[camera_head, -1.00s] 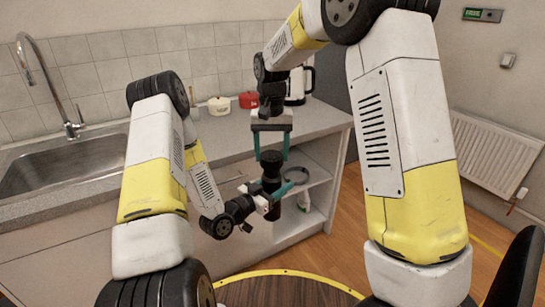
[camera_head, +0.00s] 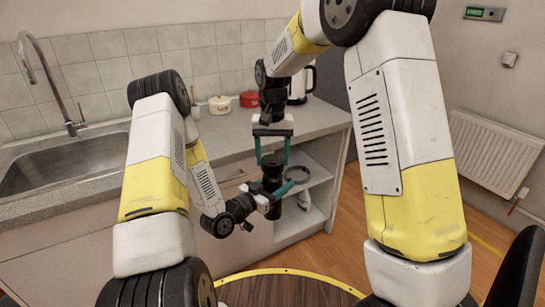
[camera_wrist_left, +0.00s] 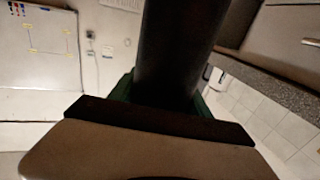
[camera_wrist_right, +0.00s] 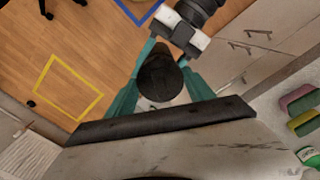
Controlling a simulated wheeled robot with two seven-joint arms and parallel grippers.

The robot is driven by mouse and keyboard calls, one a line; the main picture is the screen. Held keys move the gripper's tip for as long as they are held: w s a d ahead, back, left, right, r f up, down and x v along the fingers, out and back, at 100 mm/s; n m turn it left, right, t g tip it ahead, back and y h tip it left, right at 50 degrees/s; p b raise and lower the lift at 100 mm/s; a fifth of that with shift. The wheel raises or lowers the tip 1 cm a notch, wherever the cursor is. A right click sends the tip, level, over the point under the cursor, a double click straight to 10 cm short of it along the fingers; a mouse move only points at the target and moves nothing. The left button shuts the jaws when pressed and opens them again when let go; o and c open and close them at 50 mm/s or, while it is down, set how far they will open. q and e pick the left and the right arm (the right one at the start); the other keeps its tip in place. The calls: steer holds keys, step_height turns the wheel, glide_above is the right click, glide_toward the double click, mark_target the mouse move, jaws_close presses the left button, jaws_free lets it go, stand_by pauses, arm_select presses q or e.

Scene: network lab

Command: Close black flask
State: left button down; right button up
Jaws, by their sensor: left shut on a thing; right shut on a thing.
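The black flask (camera_head: 271,184) stands upright in the air in front of the counter in the head view. My left gripper (camera_head: 280,190) is shut around its body from the side. Its dark body also fills the upper middle of the left wrist view (camera_wrist_left: 178,45). My right gripper (camera_head: 272,156) points down from above, its teal fingers shut on the black lid (camera_head: 272,160) at the flask's top. The lid's round top shows between these fingers in the right wrist view (camera_wrist_right: 160,76). The lid seems in line with the flask; I cannot tell whether it is seated or threaded.
The grey counter (camera_head: 225,131) with a sink (camera_head: 65,165) lies behind my arms. A white pot (camera_head: 219,104), a red pot (camera_head: 249,99) and a kettle (camera_head: 299,82) stand on it. Open shelves (camera_head: 310,175) sit behind the flask. The floor at the right is clear.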

steer(key=shift+f, duration=0.55)
